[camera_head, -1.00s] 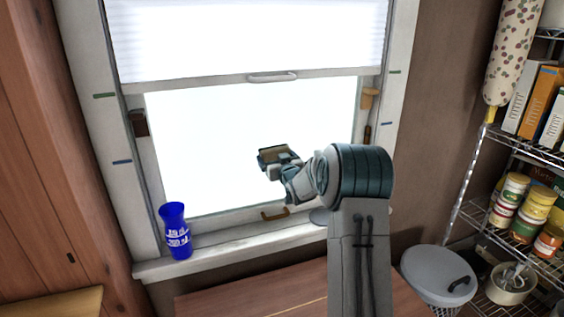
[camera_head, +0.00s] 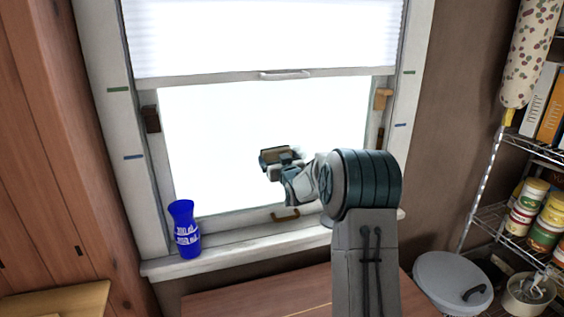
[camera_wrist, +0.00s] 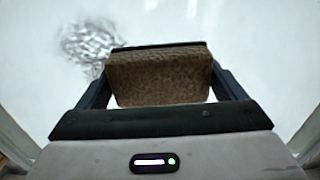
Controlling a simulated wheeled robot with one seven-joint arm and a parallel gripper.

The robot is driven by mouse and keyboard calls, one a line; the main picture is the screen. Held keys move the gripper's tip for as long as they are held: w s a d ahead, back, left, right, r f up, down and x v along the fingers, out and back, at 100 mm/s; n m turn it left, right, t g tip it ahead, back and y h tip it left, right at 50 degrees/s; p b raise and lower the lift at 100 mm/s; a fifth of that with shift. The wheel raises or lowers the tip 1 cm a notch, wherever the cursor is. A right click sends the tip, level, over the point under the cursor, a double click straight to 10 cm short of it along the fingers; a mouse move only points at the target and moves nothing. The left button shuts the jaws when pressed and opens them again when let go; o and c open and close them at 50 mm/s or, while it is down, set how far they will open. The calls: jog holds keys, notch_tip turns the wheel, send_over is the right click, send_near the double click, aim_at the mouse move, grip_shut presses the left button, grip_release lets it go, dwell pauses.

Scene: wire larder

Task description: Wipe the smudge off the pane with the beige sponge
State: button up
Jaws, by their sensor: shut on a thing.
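My gripper (camera_head: 278,158) is raised in front of the bright window pane (camera_head: 220,130) in the head view. In the wrist view my gripper (camera_wrist: 160,88) is shut on the beige sponge (camera_wrist: 160,78), which shows brown and speckled between the two fingers. The smudge (camera_wrist: 90,42) is a grey, scribbled patch on the pane, up and left of the sponge in the wrist view. The sponge's right part overlaps none of it; its upper left corner lies close to the smudge's lower edge. I cannot tell whether the sponge touches the glass. In the head view the smudge is not clearly visible.
A blue vase (camera_head: 184,230) stands on the left of the window sill (camera_head: 225,258). A pleated blind (camera_head: 260,35) covers the pane's upper part. A wire shelf (camera_head: 530,145) with jars and a grey lidded bin (camera_head: 452,283) are at the right. A wooden surface (camera_head: 260,300) lies below.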

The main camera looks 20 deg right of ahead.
jog(key=shift+r, duration=0.1)
jog(key=shift+d, duration=1.45)
jog(key=shift+d, duration=0.55)
jog(key=shift+a+b, duration=0.1)
jog(key=shift+b, duration=0.25)
jog(key=shift+a+f+b, duration=0.2)
jog(key=shift+a+b, duration=0.6)
jog(key=shift+b, duration=0.1)
jog(key=shift+a+r, duration=0.1)
jog(key=shift+a, duration=0.55)
jog(key=shift+b, duration=0.3)
